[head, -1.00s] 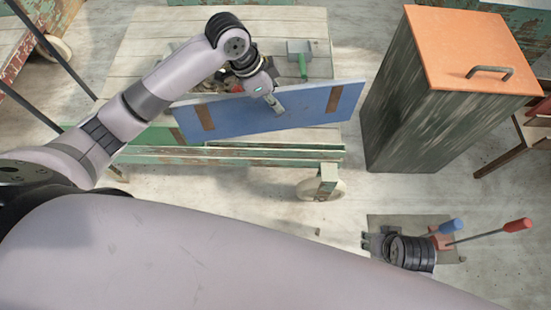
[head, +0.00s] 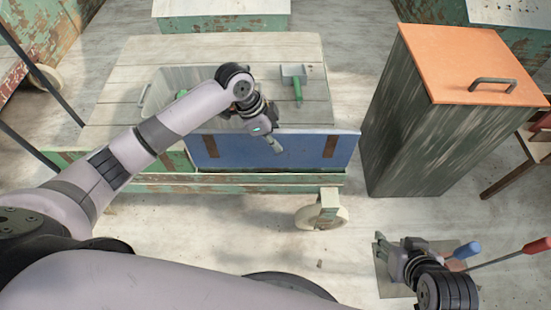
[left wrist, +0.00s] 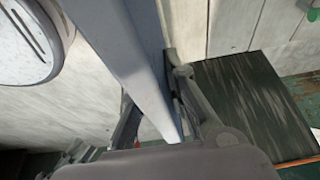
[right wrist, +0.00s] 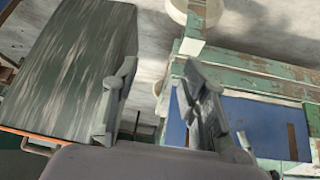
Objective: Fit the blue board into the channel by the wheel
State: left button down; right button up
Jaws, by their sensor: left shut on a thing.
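The blue board (head: 255,152), with two brown strips, stands on its long edge along the front of the wooden cart. My left gripper (head: 276,146) is shut on its upper edge; in the left wrist view the board (left wrist: 125,55) runs between the fingers. The channel (head: 245,182) is a green rail along the cart's front, just below the board. I cannot tell whether the lower edge is inside it. The cream wheel (head: 322,219) is under the rail's right end. My right gripper (right wrist: 160,82) is open and empty, low at the right.
A tall dark bin (head: 412,130) with an orange lid (head: 470,62) stands right of the cart. A green-handled tool (head: 297,88) lies on the cart top (head: 225,48). Blue-handled (head: 467,250) and red-handled tools (head: 537,246) are by my right arm. Floor between wheel and bin is clear.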

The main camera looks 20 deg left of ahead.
aim_at(276, 156)
pick_arm(q)
notch_tip(276, 156, down, 4)
jog(key=shift+r+b, duration=0.1)
jog(key=shift+b, duration=0.45)
notch_tip(276, 156, down, 4)
jog(key=shift+r+b, duration=0.1)
jog(key=shift+b, duration=0.5)
pick_arm(e)
jog(key=w+a+r+t+y, duration=0.2)
jog(key=w+a+r+t, duration=0.1)
jog(key=w+r+t, duration=0.3)
jog(key=w+r, duration=0.2)
jog(key=w, duration=0.1)
jog(key=shift+w+a+r+t, duration=0.15)
jog(key=shift+a+r+t, duration=0.05)
jog(key=shift+a+t, duration=0.2)
pick_arm(q)
jog(key=c, duration=1.6)
grip_release()
